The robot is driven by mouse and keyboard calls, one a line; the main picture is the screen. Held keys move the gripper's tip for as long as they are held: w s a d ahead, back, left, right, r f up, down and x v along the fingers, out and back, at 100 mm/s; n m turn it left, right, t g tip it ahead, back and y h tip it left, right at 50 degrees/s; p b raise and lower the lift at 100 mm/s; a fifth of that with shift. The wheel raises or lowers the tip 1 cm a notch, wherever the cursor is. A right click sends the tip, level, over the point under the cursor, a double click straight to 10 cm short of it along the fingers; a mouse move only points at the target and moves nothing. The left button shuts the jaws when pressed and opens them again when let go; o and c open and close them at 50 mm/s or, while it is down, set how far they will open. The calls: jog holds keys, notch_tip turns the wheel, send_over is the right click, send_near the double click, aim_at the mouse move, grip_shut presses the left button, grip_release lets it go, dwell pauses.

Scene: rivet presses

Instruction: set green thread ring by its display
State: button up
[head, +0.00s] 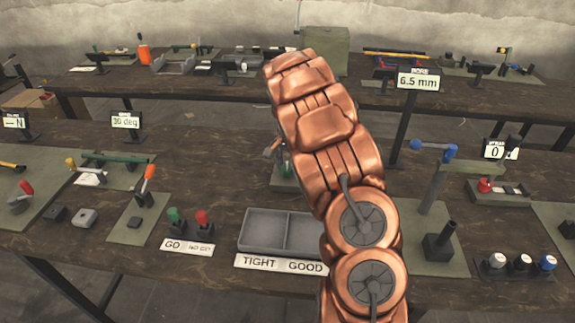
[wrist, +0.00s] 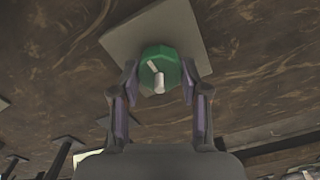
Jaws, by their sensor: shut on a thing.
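The green thread ring (wrist: 150,56) is between the two fingers of my gripper (wrist: 160,72) in the wrist view, with a pale pointer-like piece at its middle. My gripper is shut on it. Behind the ring is a grey-green square plate (wrist: 125,32). In the head view my copper arm hides most of the gripper; a bit of green (head: 286,169) shows at the arm's left edge over a green mat (head: 284,186). A display reading 6.5 mm (head: 418,81) stands on a post right of the arm. I cannot make out the ring's own turn or reading.
Other displays read 30 deg (head: 126,121) at left and 0 (head: 498,150) at right. A grey two-part tray (head: 240,240) labelled TIGHT and GOOD is in front. A blue-knobbed press (head: 432,190) stands close right of my arm. Bare tabletop lies left of the green mat.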

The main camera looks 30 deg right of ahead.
jog(key=shift+c, duration=1.3)
jog(key=shift+f+b, duration=0.1)
jog(key=shift+b, duration=0.2)
